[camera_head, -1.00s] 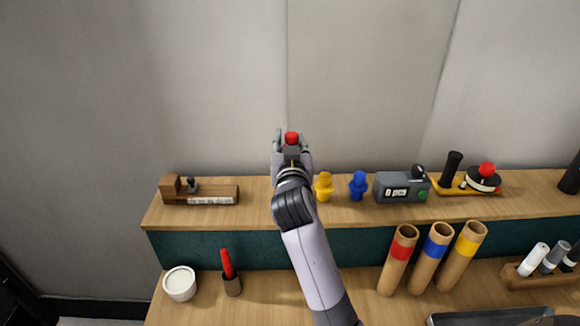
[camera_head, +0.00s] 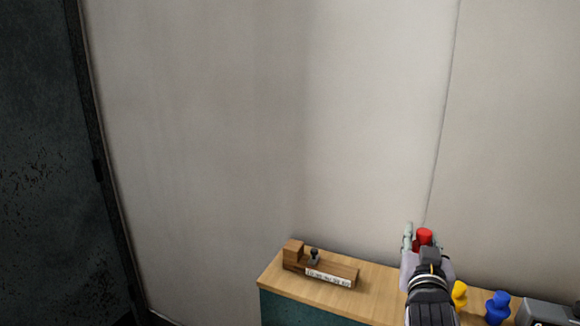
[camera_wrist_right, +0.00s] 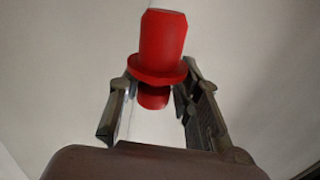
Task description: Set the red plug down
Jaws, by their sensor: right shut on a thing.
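The red plug (camera_head: 424,236) is held at the tip of my right gripper (camera_head: 422,243), in front of the pale wall and over the raised wooden shelf (camera_head: 381,287). In the right wrist view the red plug (camera_wrist_right: 158,52) has a wide flange, with its narrower end between the two fingers of my right gripper (camera_wrist_right: 156,97). The gripper is shut on it. What lies straight beneath the plug is hidden by my arm. My left gripper is not in view.
A yellow plug (camera_head: 459,294) and a blue plug (camera_head: 498,307) stand on the shelf just right of my right gripper. A grey device (camera_head: 548,313) is cut off at the lower right. A wooden block gauge (camera_head: 322,270) sits at the shelf's left end. The shelf between is bare.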

